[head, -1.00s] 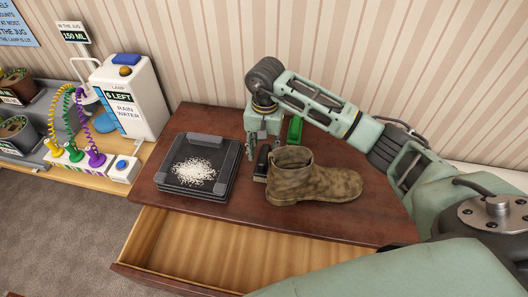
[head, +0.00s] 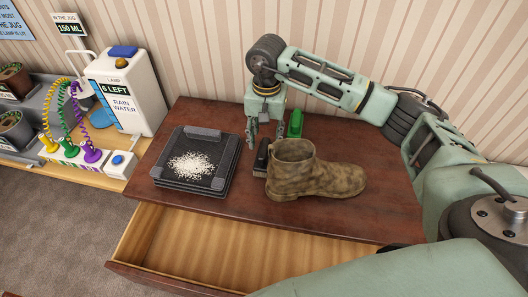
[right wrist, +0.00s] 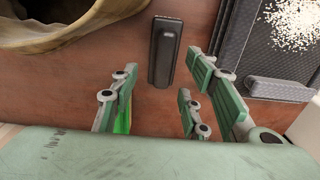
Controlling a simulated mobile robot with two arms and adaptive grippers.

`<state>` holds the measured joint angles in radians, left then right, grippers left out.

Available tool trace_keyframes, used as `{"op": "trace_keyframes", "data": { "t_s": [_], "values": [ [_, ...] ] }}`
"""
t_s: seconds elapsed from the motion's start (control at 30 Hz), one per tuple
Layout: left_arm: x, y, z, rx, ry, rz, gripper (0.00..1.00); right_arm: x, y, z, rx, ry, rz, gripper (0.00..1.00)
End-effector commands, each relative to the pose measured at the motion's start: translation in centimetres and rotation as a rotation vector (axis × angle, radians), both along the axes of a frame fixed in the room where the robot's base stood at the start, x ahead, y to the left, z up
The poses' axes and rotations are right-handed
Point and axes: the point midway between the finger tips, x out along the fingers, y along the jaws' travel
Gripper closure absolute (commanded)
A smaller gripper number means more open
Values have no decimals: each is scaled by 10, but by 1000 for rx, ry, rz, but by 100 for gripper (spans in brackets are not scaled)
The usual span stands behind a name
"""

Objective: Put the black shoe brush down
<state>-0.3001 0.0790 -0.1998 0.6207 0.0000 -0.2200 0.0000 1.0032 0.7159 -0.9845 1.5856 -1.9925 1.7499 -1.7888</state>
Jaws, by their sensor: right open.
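The black shoe brush (head: 262,157) lies on the brown dresser top (head: 378,222), between the boot and the dark tray stack. It also shows in the right wrist view (right wrist: 165,50), flat on the wood and just beyond the fingertips. My right gripper (head: 265,132) is open and empty behind and above the brush, apart from it. Its spread fingers show in the right wrist view (right wrist: 160,95) with bare wood between them. My left gripper is not in view.
A muddy brown boot (head: 315,175) stands right of the brush. A green object (head: 295,124) stands behind it. Dark stacked trays (head: 168,172) with white grains lie left. An open, empty drawer (head: 205,245) juts out in front. A rain water tank (head: 130,95) is at left.

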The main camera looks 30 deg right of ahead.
Motion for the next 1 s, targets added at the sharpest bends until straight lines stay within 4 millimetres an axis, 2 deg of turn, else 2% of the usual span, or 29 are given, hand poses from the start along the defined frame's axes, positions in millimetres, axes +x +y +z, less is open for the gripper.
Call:
{"op": "trace_keyframes", "data": {
  "t_s": [0.27,0.4,0.7,1.0],
  "values": [
    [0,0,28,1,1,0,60,-1,8,-34,1,7,1,58],
    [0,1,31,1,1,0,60,0,7,-52,1,3,0,58],
    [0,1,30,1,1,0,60,1,6,-58,-1,-1,1,59],
    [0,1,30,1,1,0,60,1,6,-58,-1,-1,1,85]
  ]
}}
